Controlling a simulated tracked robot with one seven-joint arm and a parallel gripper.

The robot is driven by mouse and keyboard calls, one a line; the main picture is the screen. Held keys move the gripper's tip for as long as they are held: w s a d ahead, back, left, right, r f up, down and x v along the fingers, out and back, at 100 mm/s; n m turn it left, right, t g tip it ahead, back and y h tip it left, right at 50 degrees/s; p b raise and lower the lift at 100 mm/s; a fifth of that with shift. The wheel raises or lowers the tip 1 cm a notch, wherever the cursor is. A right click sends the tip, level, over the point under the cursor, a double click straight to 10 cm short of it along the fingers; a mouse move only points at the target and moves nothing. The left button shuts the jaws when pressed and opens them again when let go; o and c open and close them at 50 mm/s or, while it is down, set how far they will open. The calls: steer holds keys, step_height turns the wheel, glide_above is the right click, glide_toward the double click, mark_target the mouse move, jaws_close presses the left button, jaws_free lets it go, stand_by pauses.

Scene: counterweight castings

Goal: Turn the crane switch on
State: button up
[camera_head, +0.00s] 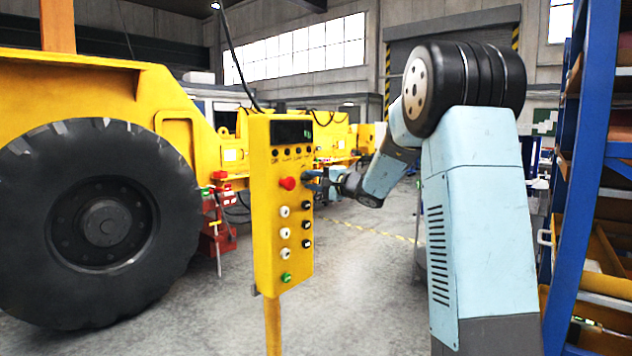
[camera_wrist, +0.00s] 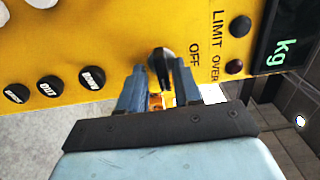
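The crane switch (camera_wrist: 160,62) is a black turning knob on the yellow control box (camera_head: 264,225). In the wrist view the word OFF is printed beside it. My gripper (camera_head: 318,184) is at the right edge of the box face, level with the red button (camera_head: 288,183). In the wrist view my gripper's two blue-grey fingers (camera_wrist: 160,75) stand apart, one on each side of the knob. A narrow gap seems to show between fingers and knob, so it looks open. In the head view the knob is mostly hidden by my gripper.
A display (camera_wrist: 285,45) reads kg. A yellow vehicle with a big tyre (camera_head: 100,222) stands left; a blue rack (camera_head: 580,150) stands right.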

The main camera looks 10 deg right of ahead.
steer(key=shift+r, duration=0.1)
steer(key=shift+s+d, duration=0.2)
steer(key=shift+s, duration=0.1)
steer(key=v, duration=1.3)
steer(key=s+a+f+n+g+h, duration=0.1)
steer(key=s+a+f+n+g, duration=0.2)
steer(key=s+a, duration=0.5)
steer(key=s+a+n+g, duration=0.3)
steer(key=s+a+g, duration=0.2)
steer(key=s, duration=0.5)
steer(key=s+d+f+n+h, duration=0.1)
steer(key=s+f+h, duration=0.1)
steer(key=s, duration=0.4)
steer(key=s+d+f+n+h, duration=0.1)
steer(key=s+d+n+h, duration=0.1)
steer(key=s+h, duration=0.2)
steer(key=s+d+f+n+g+h, duration=0.1)
steer(key=s+d+f+n+h, duration=0.1)
steer(key=s, duration=0.8)
steer(key=shift+d+f+h, duration=0.2)
steer(key=shift+f+h, duration=0.1)
steer(key=shift+h, duration=0.5)
